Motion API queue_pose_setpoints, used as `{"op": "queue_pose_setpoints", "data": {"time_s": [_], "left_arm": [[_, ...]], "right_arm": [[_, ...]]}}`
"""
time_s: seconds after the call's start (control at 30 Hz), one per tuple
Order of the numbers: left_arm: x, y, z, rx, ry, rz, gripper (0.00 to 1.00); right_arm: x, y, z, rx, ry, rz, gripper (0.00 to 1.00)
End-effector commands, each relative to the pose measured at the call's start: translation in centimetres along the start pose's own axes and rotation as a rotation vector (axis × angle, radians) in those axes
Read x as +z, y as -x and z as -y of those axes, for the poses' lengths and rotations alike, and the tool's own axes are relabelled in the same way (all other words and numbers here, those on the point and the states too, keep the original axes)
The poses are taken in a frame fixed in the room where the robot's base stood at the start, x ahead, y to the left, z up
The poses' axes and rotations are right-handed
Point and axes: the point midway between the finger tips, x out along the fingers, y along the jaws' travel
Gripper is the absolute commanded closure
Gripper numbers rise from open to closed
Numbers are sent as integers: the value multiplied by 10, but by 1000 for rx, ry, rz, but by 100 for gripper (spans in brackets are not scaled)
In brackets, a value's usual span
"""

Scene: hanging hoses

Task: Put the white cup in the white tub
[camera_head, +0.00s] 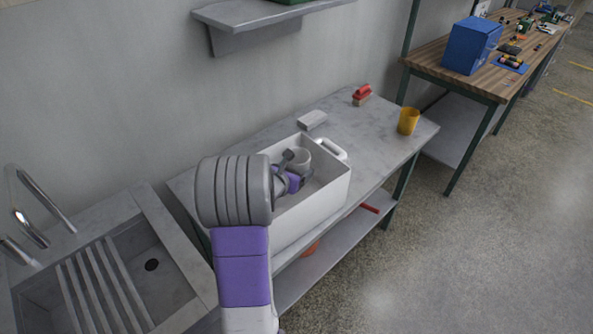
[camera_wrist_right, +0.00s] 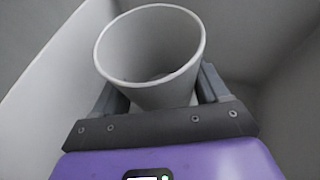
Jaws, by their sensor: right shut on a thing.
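The white tub (camera_head: 316,206) stands on the grey counter, with a handle at its right end. My right arm reaches over its near left side, and my right gripper (camera_head: 296,172) is inside the tub. The white cup (camera_head: 301,158) is inside the tub's walls, between the fingers. In the right wrist view the cup (camera_wrist_right: 150,50) is upright or slightly tilted, mouth open, with the right gripper (camera_wrist_right: 155,95) shut on it and tub walls around. Whether the cup's base touches the tub floor is hidden. My left gripper is not in view.
A yellow cup (camera_head: 408,121), a red-handled brush (camera_head: 362,95) and a pale block (camera_head: 313,120) stand on the counter (camera_head: 385,150). A sink (camera_head: 150,265) with a tap is at the left. A wall shelf (camera_head: 270,14) hangs above. A workbench with a blue box (camera_head: 470,46) is at the right.

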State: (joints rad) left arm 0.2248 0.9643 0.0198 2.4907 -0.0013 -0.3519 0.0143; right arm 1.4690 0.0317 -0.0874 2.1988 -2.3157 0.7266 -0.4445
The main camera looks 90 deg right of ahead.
Motion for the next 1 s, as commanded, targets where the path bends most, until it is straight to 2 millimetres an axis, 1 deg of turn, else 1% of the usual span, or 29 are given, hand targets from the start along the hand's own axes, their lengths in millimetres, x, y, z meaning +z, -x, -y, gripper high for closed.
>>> {"op": "queue_pose_setpoints", "data": {"time_s": [0.2,0.3,0.33,0.47,0.5,0.77,0.87,1.0], "left_arm": [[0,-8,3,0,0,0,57],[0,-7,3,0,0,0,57],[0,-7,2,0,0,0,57],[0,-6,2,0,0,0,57],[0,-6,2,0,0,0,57],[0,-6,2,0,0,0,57],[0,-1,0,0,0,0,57],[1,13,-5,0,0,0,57]], "right_arm": [[-6,-3,0,1,-1,0,62],[-5,-2,0,0,-1,1,62],[-5,-2,0,0,0,0,23],[-5,-2,0,0,0,0,3],[-5,-2,0,0,-1,0,0],[-4,-2,0,0,0,0,0],[0,0,0,0,0,0,0],[12,5,1,-1,0,1,0]]}}
